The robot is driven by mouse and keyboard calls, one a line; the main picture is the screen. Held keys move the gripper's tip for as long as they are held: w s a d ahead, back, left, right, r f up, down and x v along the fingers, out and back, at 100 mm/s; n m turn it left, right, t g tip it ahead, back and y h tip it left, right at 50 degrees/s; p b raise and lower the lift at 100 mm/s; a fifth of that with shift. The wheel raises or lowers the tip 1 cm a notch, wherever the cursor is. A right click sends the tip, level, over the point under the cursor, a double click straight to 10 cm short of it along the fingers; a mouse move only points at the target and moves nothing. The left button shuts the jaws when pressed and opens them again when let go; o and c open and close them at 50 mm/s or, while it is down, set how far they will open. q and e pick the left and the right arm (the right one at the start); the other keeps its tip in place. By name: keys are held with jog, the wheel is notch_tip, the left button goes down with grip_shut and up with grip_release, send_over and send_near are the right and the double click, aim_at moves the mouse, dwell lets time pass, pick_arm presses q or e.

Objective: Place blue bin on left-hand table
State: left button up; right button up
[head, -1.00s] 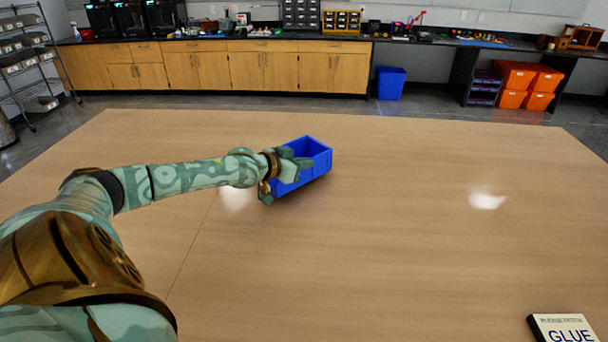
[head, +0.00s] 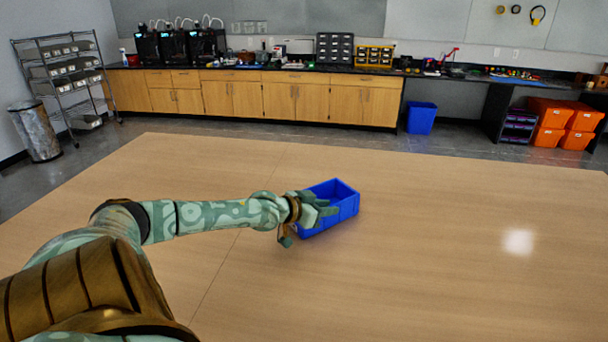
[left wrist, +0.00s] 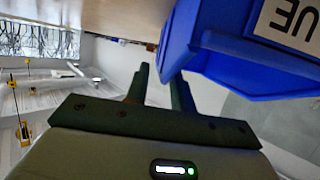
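The blue bin (head: 343,210) is an open-topped box at or just above the right-hand wooden tabletop (head: 440,260); I cannot tell if it touches. A seam divides this from the left-hand tabletop (head: 180,180). My left gripper (head: 308,220) is at the bin's near left end. One finger is over the bin and the other is outside, lower left. In the left wrist view the bin (left wrist: 235,65) fills the upper right, its corner by the two spread fingers (left wrist: 163,75). Finger contact is unclear. My right gripper is out of view.
The left-hand tabletop is bare apart from my left arm above it. Wooden cabinets (head: 230,95), another blue tub (head: 421,118) and orange bins (head: 550,125) stand along the back wall. A metal rack (head: 70,75) stands at the left.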

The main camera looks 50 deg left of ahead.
pick_arm(q)
jog(key=p+v, duration=0.5)
jog(key=v, duration=0.4)
jog(key=shift+s+r+p, duration=0.25)
jog(key=shift+s+p, duration=0.1)
